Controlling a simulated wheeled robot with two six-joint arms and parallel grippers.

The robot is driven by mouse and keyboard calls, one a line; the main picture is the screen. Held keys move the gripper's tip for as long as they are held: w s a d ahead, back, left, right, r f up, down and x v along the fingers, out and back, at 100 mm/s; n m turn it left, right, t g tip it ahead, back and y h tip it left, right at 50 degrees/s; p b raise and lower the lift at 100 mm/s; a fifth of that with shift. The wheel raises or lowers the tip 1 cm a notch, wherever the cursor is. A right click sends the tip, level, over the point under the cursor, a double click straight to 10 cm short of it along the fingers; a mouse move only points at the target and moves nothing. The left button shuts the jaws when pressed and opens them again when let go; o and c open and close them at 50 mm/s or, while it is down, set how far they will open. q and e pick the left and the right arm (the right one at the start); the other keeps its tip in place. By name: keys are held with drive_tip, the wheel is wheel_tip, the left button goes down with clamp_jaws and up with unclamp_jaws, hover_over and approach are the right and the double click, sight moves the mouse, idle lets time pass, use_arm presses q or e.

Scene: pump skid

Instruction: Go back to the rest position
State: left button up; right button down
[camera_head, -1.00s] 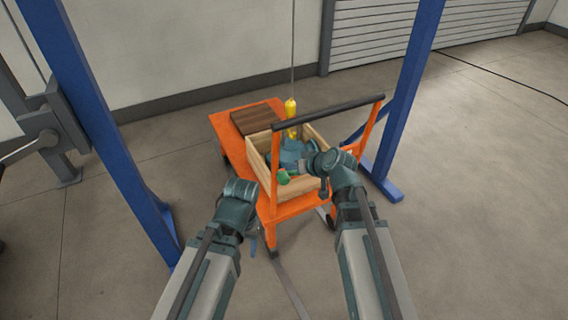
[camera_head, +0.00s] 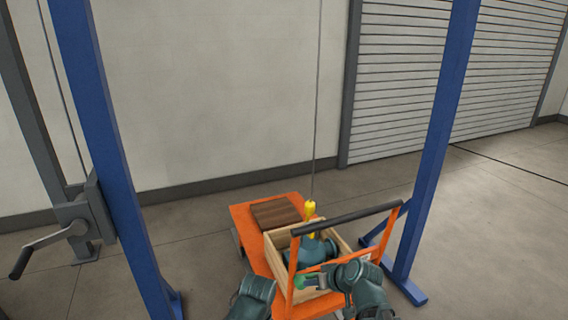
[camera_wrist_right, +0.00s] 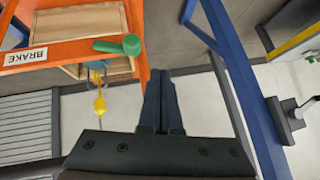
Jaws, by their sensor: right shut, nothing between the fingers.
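My right gripper (camera_wrist_right: 161,75) shows in the right wrist view with its two dark fingers pressed together and nothing between them. In the head view my right arm's dark teal wrist is at the bottom, in front of the orange cart (camera_head: 242,222). The green brake knob (camera_head: 299,283) on the cart is just left of that wrist; it also shows in the right wrist view (camera_wrist_right: 131,45), apart from the fingers. My left arm's teal joint is at the bottom edge; its gripper is out of view.
On the cart are a wooden crate (camera_head: 282,258) holding a teal pump part (camera_head: 316,250) and a brown block (camera_head: 275,212). A yellow hook (camera_head: 310,209) hangs on a cable above the crate. Blue gantry posts (camera_head: 105,130) (camera_head: 441,140) flank the cart. A winch crank (camera_head: 45,240) is at left.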

use_arm(q)
wheel_tip(320, 180, up, 7)
drive_tip(key=p, duration=0.5)
drive_tip(key=shift+p, duration=0.35)
use_arm(e)
drive_tip(key=s+a+g+h, duration=0.2)
drive_tip(key=s+g+h, duration=0.1)
drive_tip(key=s, duration=0.4)
drive_tip(key=s+a+r+g+h, duration=0.1)
drive_tip(key=s+a+g+h, duration=0.1)
drive_tip(key=s, duration=0.6)
drive_tip(key=shift+s+n+g+h, duration=0.3)
drive_tip(key=shift+g+h, duration=0.5)
drive_tip(key=shift+g, duration=0.3)
